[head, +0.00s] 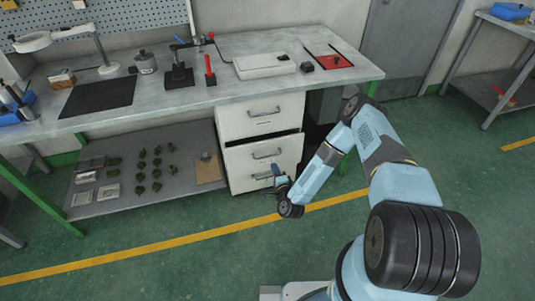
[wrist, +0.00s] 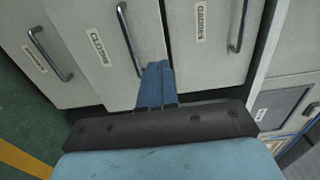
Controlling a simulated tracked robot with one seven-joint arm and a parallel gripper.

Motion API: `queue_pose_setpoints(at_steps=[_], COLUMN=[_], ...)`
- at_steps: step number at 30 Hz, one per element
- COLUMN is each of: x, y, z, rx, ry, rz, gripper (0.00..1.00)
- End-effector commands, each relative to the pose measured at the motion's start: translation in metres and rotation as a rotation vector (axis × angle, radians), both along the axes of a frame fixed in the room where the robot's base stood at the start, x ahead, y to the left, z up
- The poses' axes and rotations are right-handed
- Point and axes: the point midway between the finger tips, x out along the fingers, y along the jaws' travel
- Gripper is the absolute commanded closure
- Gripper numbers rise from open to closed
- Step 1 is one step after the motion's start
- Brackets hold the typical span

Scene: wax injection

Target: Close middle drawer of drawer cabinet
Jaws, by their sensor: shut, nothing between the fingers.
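The white drawer cabinet (head: 228,120) stands under the workbench, with three drawers. The middle drawer (head: 240,160) shows a dark gap along its top edge, below the top drawer, and looks slightly out. In the wrist view the middle drawer (wrist: 95,65) carries the label "Cloths" and a bar handle (wrist: 128,38). My gripper (head: 277,170) is in front of the cabinet's lower right part. In the wrist view my gripper (wrist: 156,70) is shut and empty, its tips close to the middle drawer's front beside the handle's end. Whether they touch it I cannot tell.
The top drawer (wrist: 207,50), labelled "Gauges", and the bottom drawer (wrist: 35,45) flank the middle one. The workbench (head: 190,100) overhangs the cabinet. A lower shelf (head: 125,200) with several small green parts lies left. The green floor in front is clear.

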Motion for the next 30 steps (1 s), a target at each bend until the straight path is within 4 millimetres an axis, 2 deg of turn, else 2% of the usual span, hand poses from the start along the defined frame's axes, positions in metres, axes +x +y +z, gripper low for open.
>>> queue_pose_setpoints(at_steps=[5, 21, 30], x=[0.017, 0.105, 0.130], y=[0.005, 0.031, 0.038], z=[0.001, 0.000, 0.000], rx=[0.001, 0.000, 0.000], ry=[-0.004, -0.001, 0.000], rz=[-0.001, 0.001, 0.001], gripper=[1.00, 1.00, 1.00])
